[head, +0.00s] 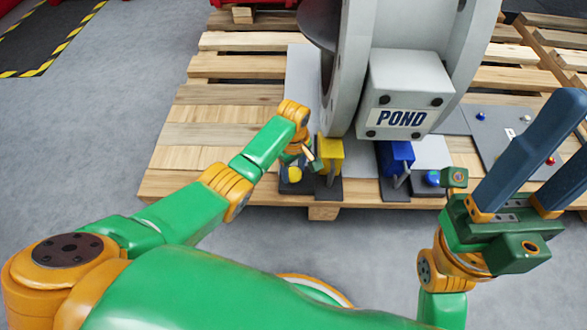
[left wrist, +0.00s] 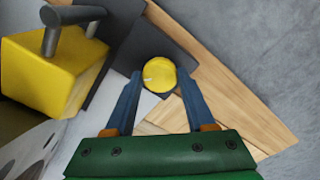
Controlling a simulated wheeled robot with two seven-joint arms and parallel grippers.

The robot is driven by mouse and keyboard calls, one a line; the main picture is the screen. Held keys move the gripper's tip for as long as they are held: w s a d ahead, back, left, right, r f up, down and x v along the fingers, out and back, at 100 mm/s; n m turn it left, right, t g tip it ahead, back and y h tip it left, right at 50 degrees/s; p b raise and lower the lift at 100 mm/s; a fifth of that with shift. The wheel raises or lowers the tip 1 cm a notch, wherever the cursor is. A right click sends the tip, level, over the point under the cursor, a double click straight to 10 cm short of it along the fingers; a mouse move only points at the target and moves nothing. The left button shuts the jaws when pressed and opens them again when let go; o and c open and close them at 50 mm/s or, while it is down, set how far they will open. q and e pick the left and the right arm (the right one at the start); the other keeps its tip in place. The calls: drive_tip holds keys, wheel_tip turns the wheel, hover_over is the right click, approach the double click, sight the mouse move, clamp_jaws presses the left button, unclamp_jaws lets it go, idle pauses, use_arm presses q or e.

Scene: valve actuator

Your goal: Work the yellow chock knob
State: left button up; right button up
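The yellow chock (head: 329,153) stands under the left side of the big grey valve body, on a dark plate. It shows large at the left of the left wrist view (left wrist: 45,75) with a grey bent handle. The round yellow knob (left wrist: 158,75) sits on a dark base beside it; it also shows in the head view (head: 294,174). My left gripper (head: 308,157) is at the knob, pointing down. Its two blue fingers (left wrist: 159,76) stand apart on either side of the knob; I cannot tell whether they touch it. My right gripper (head: 530,155) is open and empty at the right.
A blue chock (head: 396,156) with a blue knob (head: 432,178) stands right of the yellow one. The grey valve body with a POND label (head: 403,118) rises close above. A wooden pallet (head: 200,160) carries everything. A panel with small buttons (head: 490,135) lies at the right.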

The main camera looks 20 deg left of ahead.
use_arm(q)
clamp_jaws()
